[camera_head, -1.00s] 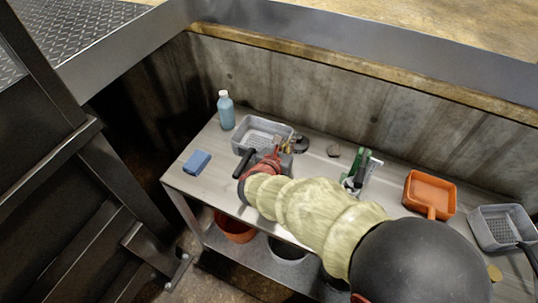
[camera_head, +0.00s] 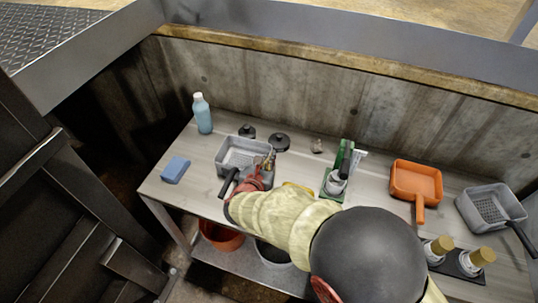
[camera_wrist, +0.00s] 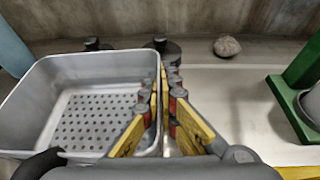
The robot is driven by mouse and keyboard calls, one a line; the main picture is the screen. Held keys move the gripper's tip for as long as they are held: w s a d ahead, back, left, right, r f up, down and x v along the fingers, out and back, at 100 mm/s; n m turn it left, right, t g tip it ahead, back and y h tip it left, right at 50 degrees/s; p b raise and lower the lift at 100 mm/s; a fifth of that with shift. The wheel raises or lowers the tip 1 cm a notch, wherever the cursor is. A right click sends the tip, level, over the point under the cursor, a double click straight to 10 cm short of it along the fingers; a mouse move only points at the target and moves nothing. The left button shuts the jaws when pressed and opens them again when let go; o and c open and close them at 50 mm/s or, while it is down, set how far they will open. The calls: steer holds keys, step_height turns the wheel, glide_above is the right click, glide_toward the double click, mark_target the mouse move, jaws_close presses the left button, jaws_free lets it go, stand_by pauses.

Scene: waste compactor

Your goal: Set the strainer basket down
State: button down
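The grey strainer basket (camera_head: 232,159), with a perforated floor and a black handle (camera_head: 228,183), is at the left part of the table, in front of two dark round things. It fills the left of the wrist view (camera_wrist: 45,90) and looks about level. My gripper (camera_wrist: 163,95) is shut on its right wall, one finger inside and one outside. In the head view my gripper (camera_head: 264,166) is at the basket's right side, partly hidden by my arm. I cannot tell whether the basket's bottom touches the table.
The table (camera_head: 300,165) holds a blue bottle (camera_head: 203,115), a blue sponge (camera_head: 175,170), dark round things (camera_head: 279,142), a stone (camera_wrist: 227,46), a green-framed item (camera_head: 340,175), an orange pan (camera_head: 415,182) and another grey strainer (camera_head: 480,205).

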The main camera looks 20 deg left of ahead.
steer(key=c, duration=2.5)
jaws_free()
steer(key=shift+f, duration=0.3)
steer(key=shift+c, duration=0.2)
steer(key=shift+o, duration=0.7)
steer(key=o, duration=0.4)
steer(key=shift+c, duration=0.2)
steer(key=shift+p, duration=0.55)
steer(key=p+v, duration=0.1)
steer(key=v, duration=0.3)
steer(key=p+v, duration=0.1)
steer(key=v, duration=0.3)
steer(key=p+v, duration=0.1)
steer(key=v, duration=0.3)
steer(key=shift+s+d+f+p, duration=0.1)
steer(key=shift+d+p, duration=0.2)
steer(key=shift+p, duration=0.1)
